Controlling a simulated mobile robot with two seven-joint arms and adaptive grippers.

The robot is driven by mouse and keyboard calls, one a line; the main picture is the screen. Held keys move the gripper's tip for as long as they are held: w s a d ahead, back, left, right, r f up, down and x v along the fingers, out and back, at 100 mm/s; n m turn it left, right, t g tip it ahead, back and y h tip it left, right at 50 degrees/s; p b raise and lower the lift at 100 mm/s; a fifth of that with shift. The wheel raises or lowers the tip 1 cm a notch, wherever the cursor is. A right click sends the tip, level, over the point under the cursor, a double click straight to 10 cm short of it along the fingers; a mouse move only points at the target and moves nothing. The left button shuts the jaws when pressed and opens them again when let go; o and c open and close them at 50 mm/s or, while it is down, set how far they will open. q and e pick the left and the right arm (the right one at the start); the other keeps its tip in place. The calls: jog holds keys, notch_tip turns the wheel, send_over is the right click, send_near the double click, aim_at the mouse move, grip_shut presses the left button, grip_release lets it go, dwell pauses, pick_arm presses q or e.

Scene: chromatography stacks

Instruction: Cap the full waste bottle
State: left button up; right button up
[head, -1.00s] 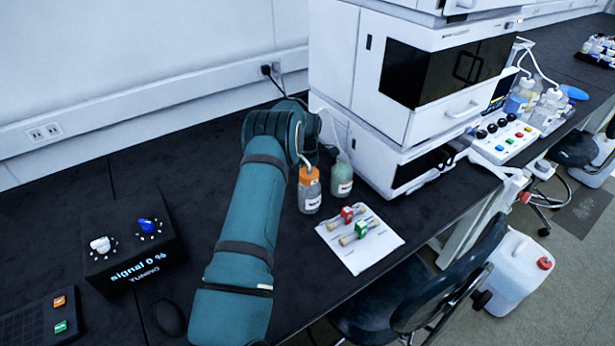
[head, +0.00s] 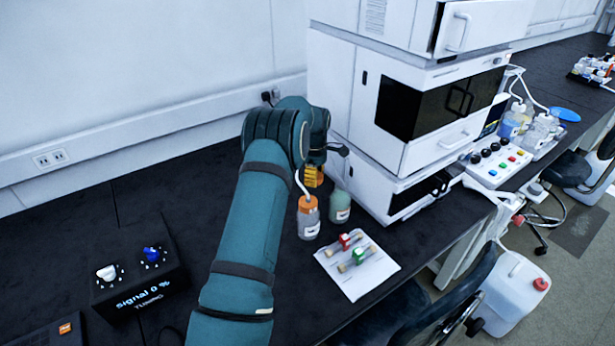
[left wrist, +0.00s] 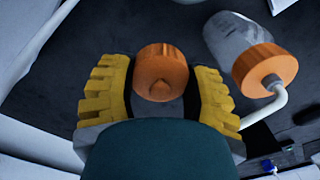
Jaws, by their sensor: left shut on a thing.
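My left gripper (head: 313,177) has yellow fingers and is behind the bottles, beside the white instrument stack. In the left wrist view (left wrist: 161,90) its fingers are shut on a loose-looking orange cap (left wrist: 160,72). The head view does not show that cap clearly. A clear bottle (head: 309,222) with an orange cap and a white tube stands on the bench in front of the gripper. It also shows in the left wrist view (left wrist: 228,38), at the upper right. A green-filled bottle (head: 340,207) stands just right of it; its mouth is unclear. My right gripper is out of view.
A white mat (head: 370,275) with red and green fittings lies in front of the bottles. The instrument stack (head: 345,85) limits room on the right. A black signal box (head: 135,285) stands at the left.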

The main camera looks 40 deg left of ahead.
aim_at(341, 186)
pick_arm(q)
jog(key=d+r+m+p, duration=0.1)
jog(key=d+r+p, duration=0.1)
jog(key=w+d+r+m+p, duration=0.1)
jog(key=d+r+p, duration=0.2)
jog(key=w+d+r+m+p, duration=0.1)
jog(key=d+r+m+p, duration=0.1)
jog(key=d+r, duration=0.1)
jog(key=shift+p, duration=0.4)
jog(key=shift+d+r+m, duration=0.15)
jog(key=shift+d+m, duration=0.15)
jog(key=shift+d, duration=0.05)
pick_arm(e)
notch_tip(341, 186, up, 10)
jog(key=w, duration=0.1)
pick_arm(q)
jog(key=shift+f+b, duration=1.65)
jog(key=shift+f, duration=1.6)
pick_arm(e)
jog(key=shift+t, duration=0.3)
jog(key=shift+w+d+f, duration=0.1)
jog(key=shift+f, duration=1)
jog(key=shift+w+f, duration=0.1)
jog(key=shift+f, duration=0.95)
pick_arm(q)
jog(key=shift+f+b, duration=0.15)
jog(key=shift+b, duration=0.15)
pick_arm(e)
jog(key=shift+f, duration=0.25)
